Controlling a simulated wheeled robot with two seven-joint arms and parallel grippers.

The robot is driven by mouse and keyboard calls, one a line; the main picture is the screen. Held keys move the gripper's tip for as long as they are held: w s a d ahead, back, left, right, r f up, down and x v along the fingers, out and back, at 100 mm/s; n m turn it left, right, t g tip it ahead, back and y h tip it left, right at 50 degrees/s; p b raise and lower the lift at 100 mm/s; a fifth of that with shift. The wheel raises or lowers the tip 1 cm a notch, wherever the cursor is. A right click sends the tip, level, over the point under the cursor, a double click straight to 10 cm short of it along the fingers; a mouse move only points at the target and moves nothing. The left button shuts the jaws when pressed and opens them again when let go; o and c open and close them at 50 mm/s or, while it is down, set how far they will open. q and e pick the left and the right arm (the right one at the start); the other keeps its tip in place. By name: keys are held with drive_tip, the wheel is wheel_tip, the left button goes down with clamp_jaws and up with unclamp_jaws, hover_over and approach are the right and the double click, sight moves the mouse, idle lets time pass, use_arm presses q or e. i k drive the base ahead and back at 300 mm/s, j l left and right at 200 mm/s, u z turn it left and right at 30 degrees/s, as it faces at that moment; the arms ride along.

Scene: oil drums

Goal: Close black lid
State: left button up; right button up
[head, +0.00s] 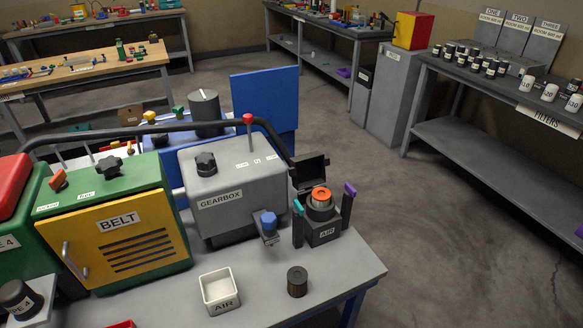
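The black lid (310,172) stands raised at the back of the dark grey AIR housing (322,236), at the right end of the near table. It looks open, tilted up behind the opening. A round part with an orange top (321,194) sits in the housing's opening. A teal-tipped latch (298,208) stands at its left and a purple-tipped latch (349,190) at its right, both swung outward. Neither of my grippers is in view.
On the near table (345,275), a dark cylinder (297,282) and a white AIR bin (220,290) stand in front of the housing. The grey GEARBOX (228,190) stands left of it. A black hose (165,127) arches behind. Floor at right is clear.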

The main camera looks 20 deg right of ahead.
sight(307, 170)
drive_tip(key=z, duration=0.85)
drive_tip(key=l+z, duration=0.1)
drive_tip(key=z, duration=1.2)
drive_tip(key=i+z, duration=0.1)
drive_tip(key=z, duration=0.75)
drive_tip(key=i+u, duration=0.2)
drive_tip(key=i, duration=0.3)
drive_tip(key=i+l+u, duration=0.25)
drive_tip(key=i, duration=0.25)
drive_tip(key=i+l+u, duration=0.2)
drive_tip(key=i, duration=0.3)
drive_tip(key=i+l+u, duration=0.25)
drive_tip(key=i, duration=0.25)
drive_tip(key=i+j+u, duration=0.25)
drive_tip(key=u, duration=0.25)
drive_tip(key=i+j+u, duration=0.1)
drive_tip(key=i+u, duration=0.85)
drive_tip(key=i+l+u, duration=0.2)
drive_tip(key=u, duration=0.25)
drive_tip(key=i, duration=0.1)
